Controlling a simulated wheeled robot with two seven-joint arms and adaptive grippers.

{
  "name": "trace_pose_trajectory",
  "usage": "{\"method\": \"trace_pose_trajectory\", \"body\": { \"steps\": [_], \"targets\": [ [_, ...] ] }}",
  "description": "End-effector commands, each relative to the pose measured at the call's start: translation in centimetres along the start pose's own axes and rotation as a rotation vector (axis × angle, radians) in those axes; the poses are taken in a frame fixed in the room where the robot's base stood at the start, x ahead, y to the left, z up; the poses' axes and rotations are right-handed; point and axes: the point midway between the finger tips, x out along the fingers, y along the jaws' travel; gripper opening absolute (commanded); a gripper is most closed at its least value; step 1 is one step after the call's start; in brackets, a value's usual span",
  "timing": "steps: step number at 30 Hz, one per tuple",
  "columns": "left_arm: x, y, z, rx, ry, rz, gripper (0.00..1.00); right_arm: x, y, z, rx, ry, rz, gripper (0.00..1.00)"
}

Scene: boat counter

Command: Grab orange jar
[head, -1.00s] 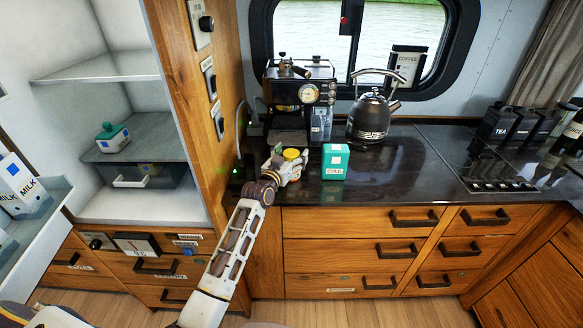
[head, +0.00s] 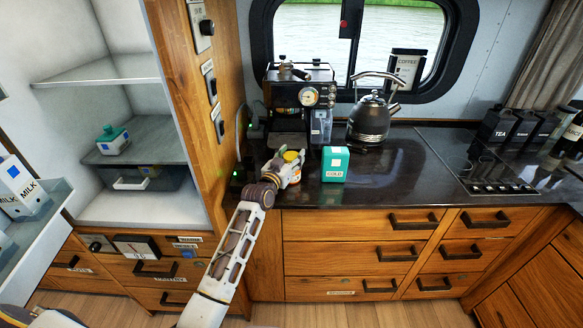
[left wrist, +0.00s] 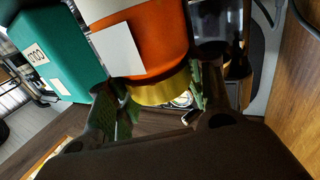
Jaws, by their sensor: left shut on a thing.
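The orange jar (left wrist: 155,45) has a yellow lid (left wrist: 165,87) and a white label. In the head view its yellow lid (head: 291,156) shows at the front of the dark counter, and most of its body is hidden by my gripper. My left gripper (head: 288,168) is at the jar, shut on it. In the left wrist view the gripper's fingers (left wrist: 160,100) stand on either side of the jar near its lid. My right gripper is not in view.
A teal box (head: 335,164) stands just right of the jar; it also shows in the left wrist view (left wrist: 52,42). A coffee machine (head: 288,100) stands behind, and a kettle (head: 370,117) at the back right. The counter (head: 400,170) right of the teal box is clear.

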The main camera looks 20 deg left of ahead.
Motion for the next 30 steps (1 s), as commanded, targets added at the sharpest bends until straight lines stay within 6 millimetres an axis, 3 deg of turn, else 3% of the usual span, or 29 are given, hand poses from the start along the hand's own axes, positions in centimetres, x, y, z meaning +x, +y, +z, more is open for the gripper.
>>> {"method": "trace_pose_trajectory", "body": {
  "steps": [5,11,24,30],
  "targets": [
    [0.0,0.0,0.3,0.0,-0.008,0.001,0.0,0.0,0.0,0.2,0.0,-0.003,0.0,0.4],
    [0.0,0.0,-1.0,0.001,-0.005,0.001,0.0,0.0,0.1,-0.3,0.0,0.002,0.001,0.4],
    [0.1,0.0,-7.3,0.001,0.001,0.0,0.0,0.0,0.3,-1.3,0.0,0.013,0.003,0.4],
    [0.1,0.0,-9.3,0.0,0.001,0.001,0.0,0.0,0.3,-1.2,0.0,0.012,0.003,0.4]
  ]
}}
